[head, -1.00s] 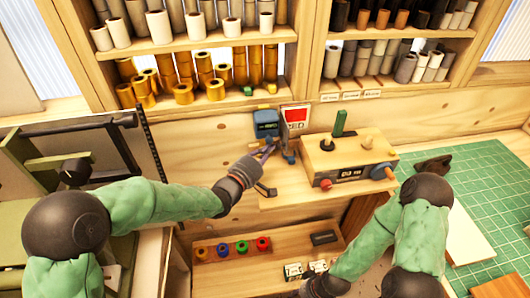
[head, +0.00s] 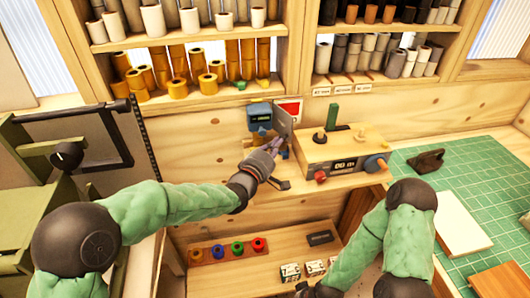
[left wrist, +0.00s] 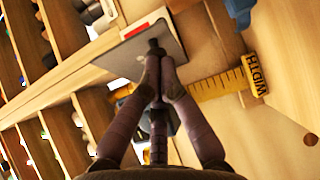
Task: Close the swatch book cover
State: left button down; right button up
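The swatch book is against the back wall in the head view, with a red and white page (head: 289,107) partly behind its grey cover (head: 283,123). The cover stands swung out at an angle. In the left wrist view the cover (left wrist: 130,58) has a small dark knob (left wrist: 155,44) at my fingertips. My left gripper (head: 272,147) has its fingers drawn together around this knob; its fingertips (left wrist: 157,60) hide part of it. My right gripper (head: 303,290) is low at the bottom edge, mostly cut off, and its fingers are not clear.
A blue device (head: 259,115) is just left of the book. A wooden box with knobs (head: 345,148) stands to the right. A yellow ruler marked WIDTH (left wrist: 215,85) is near the fingers. Shelves of rolls (head: 210,60) are above, a green cutting mat (head: 480,165) at right.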

aim_at(300, 142)
pick_arm(q)
jog(key=d+b, duration=0.1)
jog(key=w+d+b, duration=0.1)
jog(key=d+b, duration=0.2)
jog(key=d, duration=0.1)
jog(key=shift+w+f, duration=0.25)
jog(key=shift+w, duration=0.15)
jog(key=shift+w+d+r+b, duration=0.15)
jog(key=shift+w+d+b, duration=1)
jog(key=shift+d+b, duration=0.3)
